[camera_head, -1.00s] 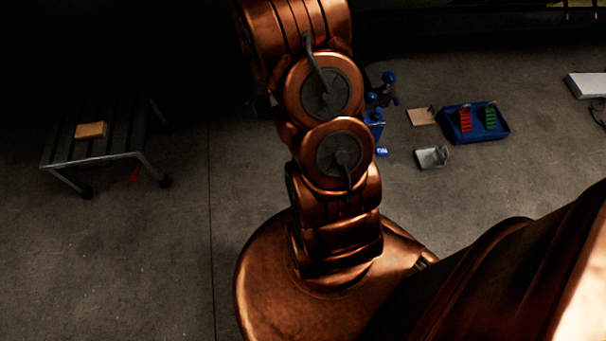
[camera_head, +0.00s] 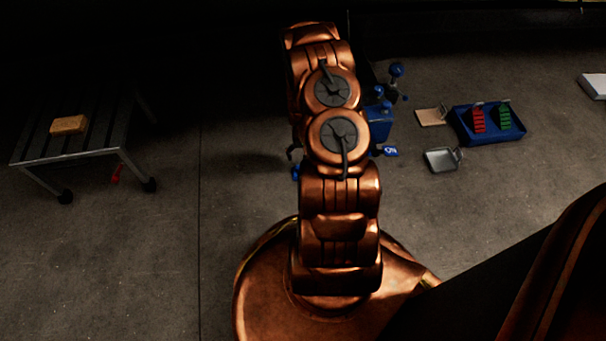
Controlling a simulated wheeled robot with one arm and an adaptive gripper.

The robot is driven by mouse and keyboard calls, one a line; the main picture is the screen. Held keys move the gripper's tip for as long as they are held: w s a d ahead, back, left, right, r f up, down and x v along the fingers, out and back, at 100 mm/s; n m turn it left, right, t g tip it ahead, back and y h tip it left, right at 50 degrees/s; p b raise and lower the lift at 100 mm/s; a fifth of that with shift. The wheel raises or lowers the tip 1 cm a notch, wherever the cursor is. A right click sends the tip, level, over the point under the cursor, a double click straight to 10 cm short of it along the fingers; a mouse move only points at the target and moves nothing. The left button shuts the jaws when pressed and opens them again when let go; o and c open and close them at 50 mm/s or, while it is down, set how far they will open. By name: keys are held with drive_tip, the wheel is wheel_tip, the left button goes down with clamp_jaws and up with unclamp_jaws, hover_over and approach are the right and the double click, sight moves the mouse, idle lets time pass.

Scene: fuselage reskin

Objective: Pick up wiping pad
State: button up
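A tan, block-like piece (camera_head: 68,124) lies on a dark slatted table at the left. A thin, flat tan piece (camera_head: 431,117) lies on the floor at the right, beside a blue tray. I cannot tell for sure which of them is the wiping pad. My copper arm stands upright in the middle of the view. Its end is mostly hidden behind its own links. A small dark part (camera_head: 293,153) shows at the arm's left edge and may be a piece of my gripper. Whether the gripper is open or holds anything is hidden.
The slatted table (camera_head: 75,155) has metal legs. At the right are the blue tray (camera_head: 487,137) with red and green pieces, a grey metal pan (camera_head: 441,160) and blue equipment (camera_head: 379,124). A white item (camera_head: 594,86) lies far right.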

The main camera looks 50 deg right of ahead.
drive_tip(key=shift+s+a+f+b, duration=0.15)
drive_tip(key=shift+f+b, duration=0.8)
drive_tip(key=shift+f, duration=1)
drive_tip(key=shift+s+a+f+b, duration=0.1)
drive_tip(key=shift+f+b, duration=0.8)
drive_tip(key=shift+f, duration=1)
drive_tip(key=c, duration=1.4)
drive_tip(key=shift+o, duration=0.2)
drive_tip(key=shift+r, duration=0.15)
drive_tip(key=shift+r+p, duration=0.35)
drive_tip(key=shift+p, duration=0.05)
drive_tip(key=r+p, duration=0.1)
drive_tip(key=a+r+p, duration=0.1)
drive_tip(key=r, duration=0.1)
drive_tip(key=shift+s+r, duration=0.1)
drive_tip(key=s+a+p, duration=0.2)
drive_tip(key=s+a, duration=0.1)
drive_tip(key=a, duration=0.4)
drive_tip(key=s+a+p, duration=0.2)
drive_tip(key=s+a, duration=0.1)
drive_tip(key=a, duration=0.3)
drive_tip(key=shift+a+r+p, duration=0.3)
drive_tip(key=shift+a+r, duration=0.1)
drive_tip(key=shift+r, duration=0.05)
